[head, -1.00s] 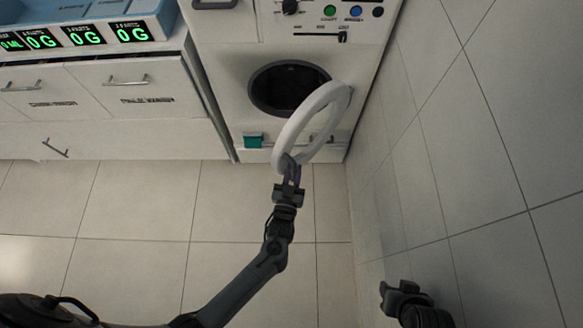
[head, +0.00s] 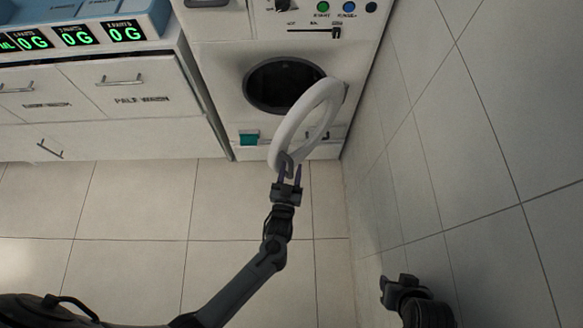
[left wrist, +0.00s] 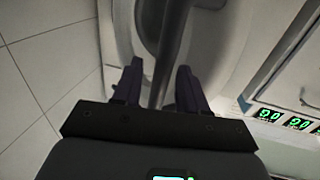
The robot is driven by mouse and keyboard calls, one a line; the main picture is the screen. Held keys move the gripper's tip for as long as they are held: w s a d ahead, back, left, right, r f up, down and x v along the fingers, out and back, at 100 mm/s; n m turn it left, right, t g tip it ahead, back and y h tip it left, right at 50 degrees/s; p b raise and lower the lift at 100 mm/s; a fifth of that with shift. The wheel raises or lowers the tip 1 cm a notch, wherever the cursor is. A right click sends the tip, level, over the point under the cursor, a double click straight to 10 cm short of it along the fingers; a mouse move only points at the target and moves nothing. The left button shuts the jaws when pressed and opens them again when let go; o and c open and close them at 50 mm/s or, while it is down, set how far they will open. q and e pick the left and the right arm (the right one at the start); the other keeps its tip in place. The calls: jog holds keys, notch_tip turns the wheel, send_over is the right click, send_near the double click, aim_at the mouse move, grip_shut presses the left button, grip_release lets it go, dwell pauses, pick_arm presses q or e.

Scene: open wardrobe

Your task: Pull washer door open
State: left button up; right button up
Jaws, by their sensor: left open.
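The white ring-shaped washer door (head: 281,130) stands swung wide open from its hinge at the right of the dark round drum opening (head: 270,86). My left gripper (head: 289,172) is open at the door's near lower edge, its two fingers spread apart. In the left wrist view the open fingers (left wrist: 158,85) stand on either side of a dark grey handle bar (left wrist: 164,55) on the door (left wrist: 120,25). I cannot tell whether either finger touches it. My right gripper (head: 397,287) is low at the right, away from the washer; its jaw state is unclear.
The washer front (head: 225,60) has a teal piece (head: 249,138) low at left and buttons above. White drawers (head: 130,85) and a blue unit with green displays (head: 78,35) stand at left. A tiled wall (head: 460,130) closes the right side. The tiled floor (head: 130,200) is clear.

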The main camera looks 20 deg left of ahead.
pick_arm(q)
jog(key=s+d+p, duration=0.2)
jog(key=s, duration=0.7)
jog(key=shift+s, duration=0.35)
